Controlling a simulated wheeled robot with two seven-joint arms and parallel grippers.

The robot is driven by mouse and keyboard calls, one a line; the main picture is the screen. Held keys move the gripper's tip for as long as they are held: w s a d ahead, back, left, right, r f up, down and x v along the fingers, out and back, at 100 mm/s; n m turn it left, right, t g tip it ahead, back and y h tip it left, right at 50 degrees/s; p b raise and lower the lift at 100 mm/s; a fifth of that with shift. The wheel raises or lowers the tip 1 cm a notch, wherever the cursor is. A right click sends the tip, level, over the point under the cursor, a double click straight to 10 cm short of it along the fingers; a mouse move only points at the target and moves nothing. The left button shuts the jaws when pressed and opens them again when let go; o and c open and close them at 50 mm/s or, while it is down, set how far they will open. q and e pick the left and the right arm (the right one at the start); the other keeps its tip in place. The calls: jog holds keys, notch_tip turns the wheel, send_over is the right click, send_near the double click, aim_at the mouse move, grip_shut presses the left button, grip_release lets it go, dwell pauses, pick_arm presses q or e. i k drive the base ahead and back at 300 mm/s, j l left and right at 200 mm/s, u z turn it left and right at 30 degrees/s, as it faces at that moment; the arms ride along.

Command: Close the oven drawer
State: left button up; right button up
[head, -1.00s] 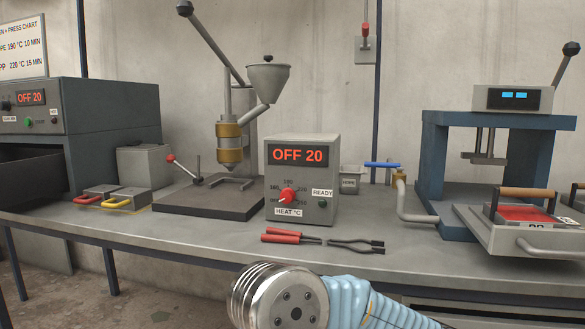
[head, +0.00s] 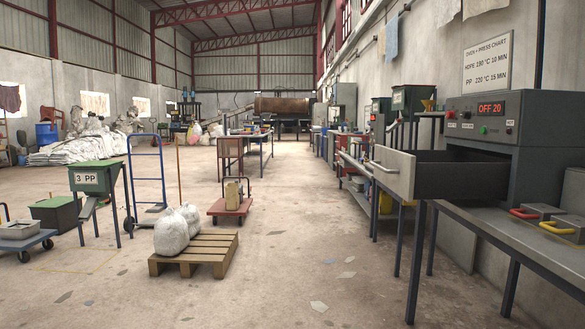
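The oven (head: 490,118) is a dark grey box with a red "OFF 20" display, standing on the bench at the right of the head view. Its drawer (head: 445,180) is pulled well out to the left, with a light grey front (head: 394,172) and a handle bar (head: 382,168) on that front. The drawer's inside is mostly hidden. Neither of my grippers shows in this view.
Two moulds with red (head: 524,213) and yellow (head: 556,228) handles lie on the bench right of the drawer. A pallet with white sacks (head: 171,235), a red cart (head: 230,205) and a blue hand truck (head: 147,175) stand left.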

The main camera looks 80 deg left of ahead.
aim_at(412, 174)
jog(key=i+u, duration=0.1)
jog(key=u, duration=2.05)
jog(key=z, duration=0.25)
jog(key=i+j+z, duration=0.1)
jog(key=z, duration=0.25)
jog(key=i+j+z, duration=0.1)
jog(key=z, duration=0.3)
jog(key=i+j+z, duration=0.2)
jog(key=z, duration=0.15)
